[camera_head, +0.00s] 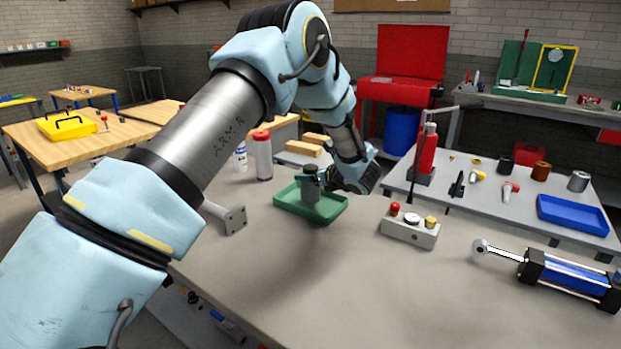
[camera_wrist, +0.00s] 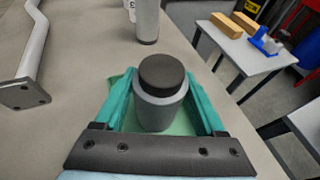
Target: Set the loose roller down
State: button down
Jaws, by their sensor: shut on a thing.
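The loose roller (camera_wrist: 160,108) is a grey cylinder with a dark cap, upright between the teal fingers of my gripper (camera_wrist: 165,85) in the wrist view. My gripper (camera_head: 311,179) is shut on it. In the head view the roller (camera_head: 311,188) shows over the green tray (camera_head: 329,216), small and partly covered by the fingers. Green tray surface also shows below the roller in the wrist view. I cannot tell whether the roller's base touches the tray floor.
A grey box with red and yellow knobs (camera_head: 409,228) stands right of the tray. A blue cylinder with a rod (camera_head: 567,275) lies at the far right. A bent grey bracket (camera_head: 232,217) is left of the tray, and bottles (camera_head: 262,155) stand behind. The front bench is clear.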

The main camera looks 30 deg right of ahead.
jog(key=shift+f, duration=0.85)
jog(key=shift+f, duration=0.15)
grip_release()
jog(key=shift+r, duration=0.2)
jog(key=b+v, duration=0.3)
jog(key=v, duration=0.9)
jog(key=shift+b, duration=0.4)
